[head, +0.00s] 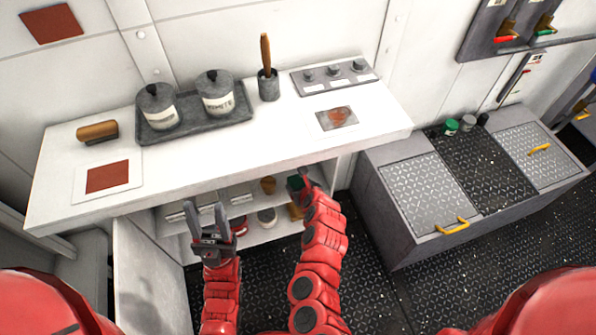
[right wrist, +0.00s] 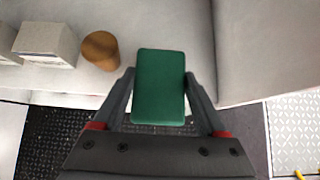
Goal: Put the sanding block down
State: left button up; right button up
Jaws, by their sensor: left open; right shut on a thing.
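The sanding block, a green rectangular block (right wrist: 160,85), is between the fingers of my right gripper (right wrist: 160,92) in the right wrist view. My right gripper is shut on it. In the head view my right gripper (head: 304,180) is at the open shelf space under the white counter, and the green block (head: 294,184) shows partly at its tip. My left gripper (head: 211,222) is open and empty in front of the lower shelf, fingers pointing up and away.
The shelf below holds a brown cylinder (right wrist: 100,50) and grey boxes (right wrist: 46,44). Grey chests stand right.

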jog(key=w, duration=0.8)
jog(key=shift+a+f+p, duration=0.3)
jog(key=shift+a, duration=0.1)
jog(key=shift+s+f+p, duration=0.1)
jog(key=shift+f+p, duration=0.25)
jog(key=shift+f, duration=1.35)
jog(key=shift+f, duration=0.25)
jog(key=o, duration=1.4)
jog(key=shift+r, duration=0.1)
